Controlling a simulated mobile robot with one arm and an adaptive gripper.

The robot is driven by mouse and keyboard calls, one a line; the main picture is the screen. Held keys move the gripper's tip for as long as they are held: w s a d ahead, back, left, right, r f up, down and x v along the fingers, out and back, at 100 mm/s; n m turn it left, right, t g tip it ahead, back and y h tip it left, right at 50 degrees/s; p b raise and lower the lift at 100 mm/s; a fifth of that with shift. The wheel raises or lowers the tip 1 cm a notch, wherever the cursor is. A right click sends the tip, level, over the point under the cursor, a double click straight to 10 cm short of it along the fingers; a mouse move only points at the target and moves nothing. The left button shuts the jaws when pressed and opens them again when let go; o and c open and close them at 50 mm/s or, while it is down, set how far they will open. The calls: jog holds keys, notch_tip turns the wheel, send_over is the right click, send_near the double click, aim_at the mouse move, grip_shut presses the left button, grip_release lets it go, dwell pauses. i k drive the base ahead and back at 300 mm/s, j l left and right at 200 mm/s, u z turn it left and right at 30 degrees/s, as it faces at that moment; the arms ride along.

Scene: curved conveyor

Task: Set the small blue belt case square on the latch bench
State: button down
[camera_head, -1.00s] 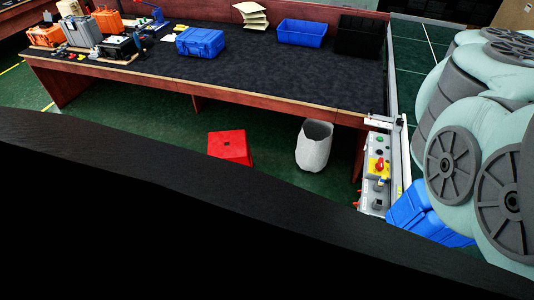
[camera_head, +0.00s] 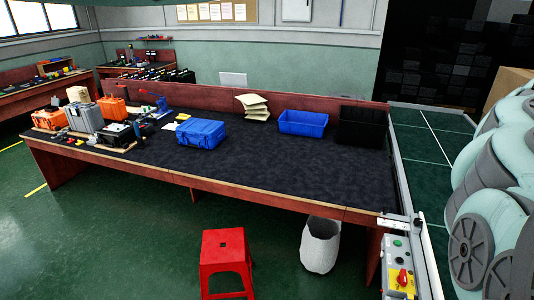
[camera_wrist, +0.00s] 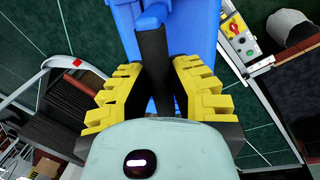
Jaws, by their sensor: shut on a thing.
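In the wrist view, my gripper (camera_wrist: 157,72) has yellow stepped fingers on both sides of a dark bar. It is shut on a blue case (camera_wrist: 203,35), which fills the top middle of that view. The case's far end runs out of the picture, and the fingers hide part of it. Neither gripper nor held case shows in the head view now. The latch bench (camera_head: 290,165) is long, with a dark top and a reddish wood frame. Another blue case (camera_head: 201,133) stands closed on it, left of the middle.
The bench holds a blue bin (camera_head: 303,122), a black bin (camera_head: 360,126), a paper stack (camera_head: 254,106) and a crowded left end. Its middle front is clear. A green belt (camera_head: 430,150) and control box (camera_head: 399,270) lie right; a red stool (camera_head: 225,255) and white bin (camera_head: 320,245) stand in front.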

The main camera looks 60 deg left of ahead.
aim_at(328, 185)
jog(key=i+j, duration=0.25)
jog(key=j, duration=0.3)
jog(key=i+j, duration=0.25)
jog(key=j, duration=0.35)
jog(key=i+j, duration=0.25)
jog(key=j, duration=0.3)
jog(key=i+j, duration=0.25)
jog(key=j, duration=0.35)
jog(key=i+j, duration=0.25)
jog(key=j, duration=0.3)
jog(key=i+j, duration=0.25)
jog(key=j, duration=0.3)
jog(key=i+j, duration=0.25)
jog(key=j, duration=0.35)
jog(key=i+j, duration=0.25)
jog(key=j, duration=0.3)
jog(key=u, duration=0.05)
